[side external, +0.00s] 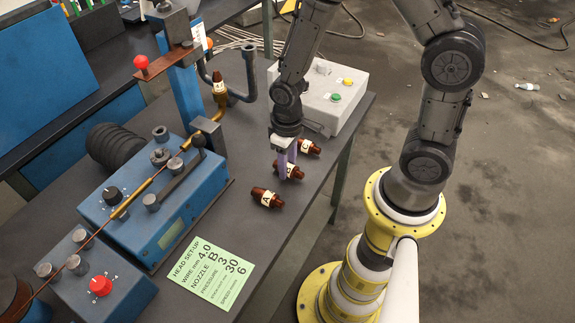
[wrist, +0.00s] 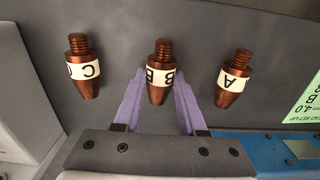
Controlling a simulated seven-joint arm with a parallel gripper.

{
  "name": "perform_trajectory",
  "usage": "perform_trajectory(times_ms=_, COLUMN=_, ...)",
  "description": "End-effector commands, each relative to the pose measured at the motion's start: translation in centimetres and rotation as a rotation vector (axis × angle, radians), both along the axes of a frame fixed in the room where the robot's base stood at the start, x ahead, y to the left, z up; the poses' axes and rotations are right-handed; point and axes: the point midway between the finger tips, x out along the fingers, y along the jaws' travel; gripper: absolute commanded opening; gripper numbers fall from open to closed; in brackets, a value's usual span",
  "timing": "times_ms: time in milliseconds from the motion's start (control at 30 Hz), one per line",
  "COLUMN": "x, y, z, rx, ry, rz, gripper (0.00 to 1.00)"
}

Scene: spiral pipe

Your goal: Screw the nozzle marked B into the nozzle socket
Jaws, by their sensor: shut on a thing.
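The nozzle marked B (side external: 285,181) is a brown copper cone with a white label and a threaded end. My gripper (side external: 285,167) reaches down over it with purple fingers. In the wrist view, nozzle B (wrist: 159,88) sits between the two fingers of my gripper (wrist: 157,100), which is shut on it. Nozzle B is at or just above the bench top; I cannot tell if it touches. I cannot tell for sure which part is the nozzle socket.
Nozzle A (side external: 266,198) and nozzle C (side external: 309,147) lie on either side of B. A green set-up card (side external: 211,272) reads nozzle B. A blue machine (side external: 150,215) stands left, a grey button box (side external: 325,95) behind. Bare bench lies between machine and nozzles.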

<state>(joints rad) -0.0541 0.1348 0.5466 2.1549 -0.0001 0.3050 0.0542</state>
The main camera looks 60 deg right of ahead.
Motion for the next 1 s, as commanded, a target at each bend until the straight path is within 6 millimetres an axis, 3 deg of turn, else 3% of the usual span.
perform_trajectory(times_ms=267, x=0.0, y=0.0, z=3.2, rx=0.0, ry=-0.007, rz=0.0, gripper=0.0)
perform_trajectory(times_ms=567, x=-5.1, y=-0.3, z=9.1, rx=0.0, ry=-0.009, rz=0.0, gripper=0.0)
perform_trajectory(times_ms=800, x=-10.2, y=-0.6, z=11.1, rx=0.0, ry=-0.006, rz=0.0, gripper=0.0)
perform_trajectory(times_ms=1000, x=-12.7, y=-0.7, z=12.2, rx=0.0, ry=-0.004, rz=0.0, gripper=0.0)
